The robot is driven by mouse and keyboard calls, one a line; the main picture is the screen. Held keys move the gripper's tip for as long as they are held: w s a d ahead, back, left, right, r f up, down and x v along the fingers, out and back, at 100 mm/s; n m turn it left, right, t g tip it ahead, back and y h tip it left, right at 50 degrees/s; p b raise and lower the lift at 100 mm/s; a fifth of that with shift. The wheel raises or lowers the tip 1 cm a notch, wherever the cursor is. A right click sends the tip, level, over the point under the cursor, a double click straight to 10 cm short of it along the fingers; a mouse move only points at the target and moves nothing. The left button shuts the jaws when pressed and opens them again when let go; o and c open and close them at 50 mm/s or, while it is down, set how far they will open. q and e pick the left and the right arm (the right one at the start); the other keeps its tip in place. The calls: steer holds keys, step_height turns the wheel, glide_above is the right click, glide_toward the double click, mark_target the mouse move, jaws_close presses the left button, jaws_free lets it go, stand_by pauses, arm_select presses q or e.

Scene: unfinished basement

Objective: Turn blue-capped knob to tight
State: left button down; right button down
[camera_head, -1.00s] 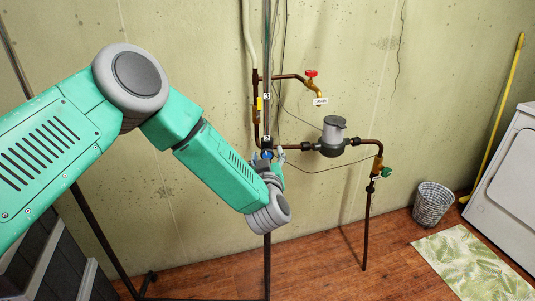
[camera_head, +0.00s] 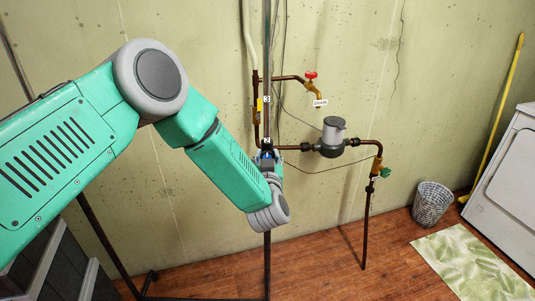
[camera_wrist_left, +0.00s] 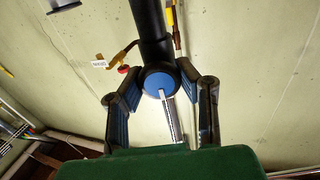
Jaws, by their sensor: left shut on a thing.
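My left gripper (camera_wrist_left: 161,76) is shut on the knob, one finger on each side. In the head view this gripper (camera_head: 268,158) is small and partly hidden by my wrist. My right gripper is not in view.
A red-handled tap (camera_head: 311,75), a grey meter (camera_head: 332,137) and a green-handled valve (camera_head: 385,173) are on pipes to the right. The wood floor between is clear.

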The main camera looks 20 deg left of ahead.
arm_select(q)
steer(key=c, duration=1.1)
jaws_free()
steer(key=shift+c, duration=0.2)
steer(key=shift+s+d, duration=0.1)
steer(key=shift+s, duration=0.05)
steer(key=v, duration=1.1)
steer(key=shift+s, duration=0.3)
steer(key=shift+d, duration=0.1)
